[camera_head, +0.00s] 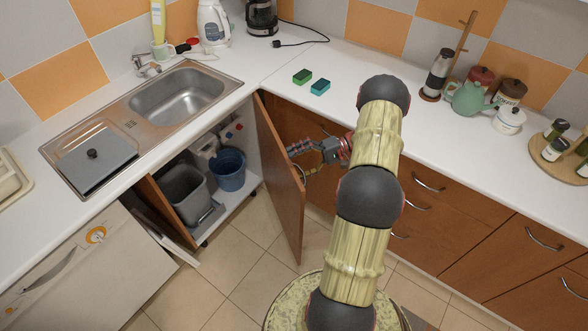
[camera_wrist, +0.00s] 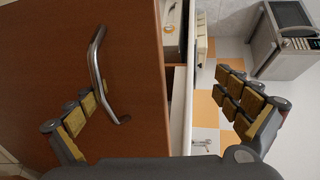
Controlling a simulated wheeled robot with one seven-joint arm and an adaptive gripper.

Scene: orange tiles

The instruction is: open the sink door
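The sink cabinet's brown door (camera_head: 280,180) stands swung wide open to the right in the head view, showing the cabinet's inside. In the wrist view the door front (camera_wrist: 55,45) fills the left side, with its curved metal handle (camera_wrist: 98,72). My gripper (camera_wrist: 161,82) is open, its fingers spread wide. The left fingertip is at the handle; whether it touches cannot be told. The right finger is out past the door's edge.
A grey bin (camera_head: 186,194) and a blue bucket (camera_head: 229,169) stand inside the cabinet. Another brown panel (camera_head: 165,212) stands at its left edge. The steel sink (camera_head: 178,96) is above. Drawers (camera_head: 430,210) line the right side. Tiled floor (camera_head: 235,250) lies clear in front.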

